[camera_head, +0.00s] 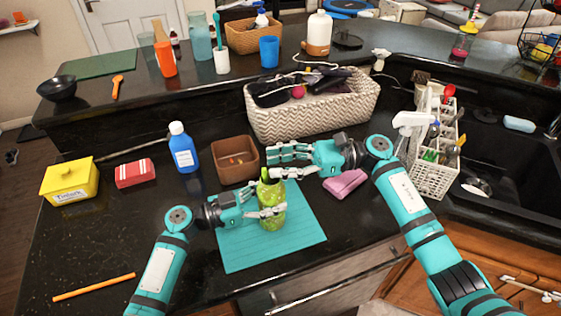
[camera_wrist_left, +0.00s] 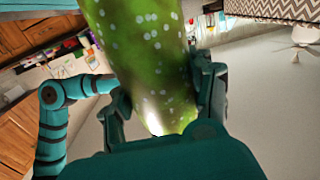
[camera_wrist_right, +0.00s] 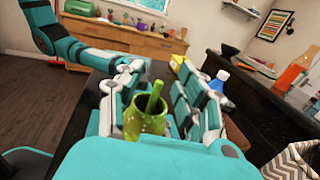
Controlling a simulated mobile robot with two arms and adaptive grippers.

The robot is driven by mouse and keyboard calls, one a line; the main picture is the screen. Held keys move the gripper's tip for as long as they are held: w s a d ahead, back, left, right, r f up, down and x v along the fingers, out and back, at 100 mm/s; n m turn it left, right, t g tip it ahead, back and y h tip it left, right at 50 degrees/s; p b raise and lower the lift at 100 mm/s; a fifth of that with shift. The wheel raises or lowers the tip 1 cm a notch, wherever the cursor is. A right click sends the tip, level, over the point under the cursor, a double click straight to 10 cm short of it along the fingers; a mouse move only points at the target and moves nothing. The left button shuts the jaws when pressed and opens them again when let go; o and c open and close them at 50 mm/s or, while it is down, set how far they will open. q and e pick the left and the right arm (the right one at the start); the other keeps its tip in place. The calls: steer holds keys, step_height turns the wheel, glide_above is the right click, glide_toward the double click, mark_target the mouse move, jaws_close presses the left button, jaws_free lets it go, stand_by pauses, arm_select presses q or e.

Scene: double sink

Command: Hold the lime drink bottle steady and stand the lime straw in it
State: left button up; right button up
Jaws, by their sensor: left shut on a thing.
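The lime drink bottle (camera_head: 273,214), green with pale dots, is upright over the teal mat. My left gripper (camera_head: 270,211) is shut around its side. In the left wrist view the bottle (camera_wrist_left: 150,60) sits between both fingers. The lime straw (camera_wrist_right: 154,95) rises from the bottle's open mouth, leaning slightly, in the right wrist view. In the head view only its short top (camera_head: 265,174) shows; its lower end is hidden inside. My right gripper (camera_head: 277,160) is open and empty, just above and behind the bottle, its fingers apart from the straw.
The teal mat (camera_head: 300,244) has bare room around the bottle. A brown box (camera_head: 222,172), a blue bottle (camera_head: 183,150) and a pink sponge (camera_head: 345,184) stand close by. A woven basket (camera_head: 310,125) is behind. An orange straw (camera_head: 95,287) lies front left.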

steer(key=shift+d, duration=0.1)
steer(key=w+d, duration=0.1)
steer(key=d, duration=1)
steer(key=shift+w+d, duration=0.15)
steer(key=shift+d, duration=0.2)
arm_select(q)
steer(key=o, duration=1.3)
steer(key=shift+c, duration=0.2)
